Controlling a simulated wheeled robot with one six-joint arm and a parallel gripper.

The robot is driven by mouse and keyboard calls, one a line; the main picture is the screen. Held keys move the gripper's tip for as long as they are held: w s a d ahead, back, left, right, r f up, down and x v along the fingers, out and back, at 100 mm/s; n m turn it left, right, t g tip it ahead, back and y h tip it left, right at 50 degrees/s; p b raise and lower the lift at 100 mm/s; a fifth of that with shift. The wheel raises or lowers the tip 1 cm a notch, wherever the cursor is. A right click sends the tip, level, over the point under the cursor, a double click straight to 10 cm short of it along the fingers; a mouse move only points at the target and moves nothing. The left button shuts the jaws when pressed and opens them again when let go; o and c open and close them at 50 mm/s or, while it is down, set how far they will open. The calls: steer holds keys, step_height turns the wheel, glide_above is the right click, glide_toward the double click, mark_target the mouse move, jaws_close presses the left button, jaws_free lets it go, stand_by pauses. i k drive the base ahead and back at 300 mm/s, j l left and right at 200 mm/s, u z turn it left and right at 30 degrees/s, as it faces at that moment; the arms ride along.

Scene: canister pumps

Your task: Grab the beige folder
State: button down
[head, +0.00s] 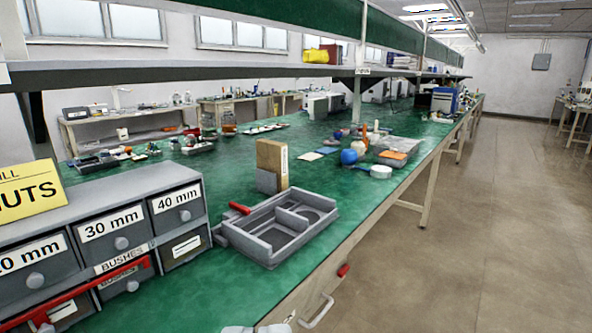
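The beige folder (272,160) stands upright on the green bench, left of the picture's middle, and looks like a tan box file with a pale label on its narrow side. A small grey holder or plate (266,181) stands against its lower front and hides part of it. I cannot make out my gripper in this view. Nothing is seen touching the folder apart from the grey piece and the bench top.
A grey divided tray (277,251) lies in front of the folder, with a red handle (240,208) beside it. Grey labelled drawers (122,244) fill the lower left. A blue ball (349,156) and other items stand behind right. Open floor (480,240) lies right.

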mark_target(272, 157)
steer(key=i+l+u, duration=0.1)
steer(key=i+l, duration=0.35)
steer(key=i+l+u, duration=0.1)
steer(key=i+l, duration=0.35)
steer(key=i+l+u, duration=0.15)
steer(key=i+l, duration=0.3)
steer(key=l, duration=0.2)
steer(key=i+l+u, duration=0.1)
steer(key=i+l, duration=0.3)
steer(key=l, duration=0.2)
